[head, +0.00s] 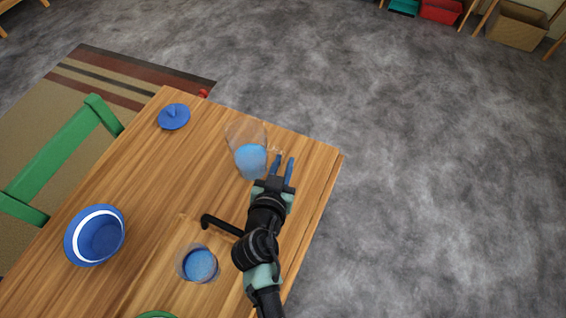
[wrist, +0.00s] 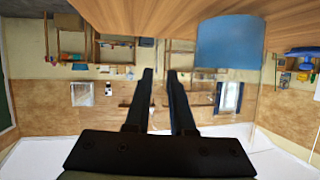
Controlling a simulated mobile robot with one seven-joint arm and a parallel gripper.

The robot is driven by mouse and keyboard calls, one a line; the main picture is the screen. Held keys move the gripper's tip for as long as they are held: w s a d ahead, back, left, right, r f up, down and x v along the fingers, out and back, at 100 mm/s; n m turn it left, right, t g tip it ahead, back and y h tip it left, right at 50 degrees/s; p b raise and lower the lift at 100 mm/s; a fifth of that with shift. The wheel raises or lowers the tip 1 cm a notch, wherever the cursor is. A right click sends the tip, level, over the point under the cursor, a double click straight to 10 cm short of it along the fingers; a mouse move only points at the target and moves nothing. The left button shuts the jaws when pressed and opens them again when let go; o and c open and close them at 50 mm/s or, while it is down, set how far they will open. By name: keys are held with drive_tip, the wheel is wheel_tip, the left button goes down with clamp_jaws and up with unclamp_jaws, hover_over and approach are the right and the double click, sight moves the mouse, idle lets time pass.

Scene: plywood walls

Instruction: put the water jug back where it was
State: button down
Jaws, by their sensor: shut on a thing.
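The water jug (head: 251,160) is clear, with blue water in its lower part, and is over the far right part of the wooden table (head: 150,190). In the wrist view, which looks upside down, its blue water (wrist: 229,42) is right of the fingers. My gripper (head: 284,160) is on the jug's right side, its two fingers nearly closed on the clear handle. The fingers also show in the wrist view (wrist: 160,75); the handle between them is hard to see. I cannot tell whether the jug's base touches the table.
A glass of blue water (head: 201,266) stands near my arm. A blue bowl (head: 80,250) with a white band is at the left, and a blue lid-like thing (head: 173,117) at the far corner. A green chair (head: 60,150) is at the left edge. Open floor lies right.

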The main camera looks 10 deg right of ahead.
drive_tip(key=shift+f, duration=0.1)
drive_tip(key=c, duration=0.8)
unclamp_jaws()
drive_tip(key=shift+o, duration=0.2)
